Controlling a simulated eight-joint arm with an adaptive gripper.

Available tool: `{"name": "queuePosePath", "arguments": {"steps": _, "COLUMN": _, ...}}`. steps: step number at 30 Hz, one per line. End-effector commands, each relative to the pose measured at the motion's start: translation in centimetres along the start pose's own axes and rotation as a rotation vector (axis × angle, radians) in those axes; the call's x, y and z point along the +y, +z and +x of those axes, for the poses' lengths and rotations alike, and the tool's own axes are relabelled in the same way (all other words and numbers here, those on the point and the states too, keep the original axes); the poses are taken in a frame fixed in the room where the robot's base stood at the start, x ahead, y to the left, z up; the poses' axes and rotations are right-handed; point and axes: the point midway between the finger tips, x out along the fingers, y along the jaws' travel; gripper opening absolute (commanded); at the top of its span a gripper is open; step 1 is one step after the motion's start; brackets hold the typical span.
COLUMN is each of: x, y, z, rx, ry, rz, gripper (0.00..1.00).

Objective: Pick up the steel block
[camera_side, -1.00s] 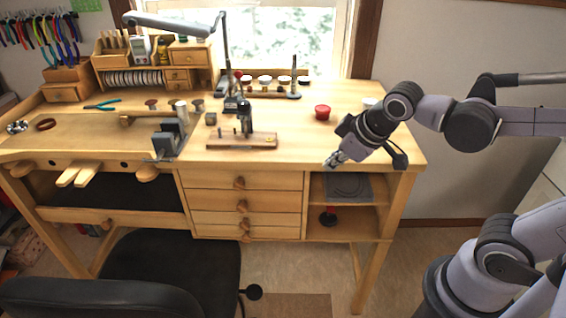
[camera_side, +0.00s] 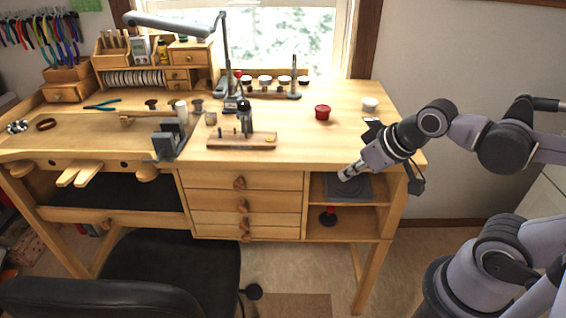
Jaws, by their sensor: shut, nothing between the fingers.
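My gripper (camera_side: 346,174) is shut and empty. It points down and left in front of the open shelf at the bench's right end, and overlaps the flat dark grey square slab (camera_side: 362,188) on the upper shelf in the picture. I cannot tell how far apart they are. The view is too small to tell which of these is the steel block.
The wooden bench (camera_side: 300,130) has a wooden strip with a dark tool (camera_side: 243,140), a grey vise-like device (camera_side: 170,138), a red-lidded jar (camera_side: 322,112) and a white jar (camera_side: 369,104). Its front right top is clear. A black chair (camera_side: 172,268) stands in front.

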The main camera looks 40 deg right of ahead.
Motion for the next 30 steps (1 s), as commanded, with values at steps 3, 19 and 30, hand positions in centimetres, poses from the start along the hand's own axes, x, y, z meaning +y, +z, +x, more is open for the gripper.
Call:
{"name": "queuePosePath", "arguments": {"steps": 3, "x": 0.0, "y": 0.0, "z": 0.0, "rx": 0.000, "ry": 0.000, "rz": -0.001, "gripper": 0.26}}
{"name": "queuePosePath", "arguments": {"steps": 19, "x": 0.0, "y": -0.5, "z": -0.6, "rx": 0.000, "ry": 0.000, "rz": -0.001, "gripper": 0.62}}
{"name": "queuePosePath", "arguments": {"steps": 30, "x": 0.0, "y": -5.5, "z": -7.6, "rx": 0.000, "ry": 0.000, "rz": -0.001, "gripper": 0.62}}
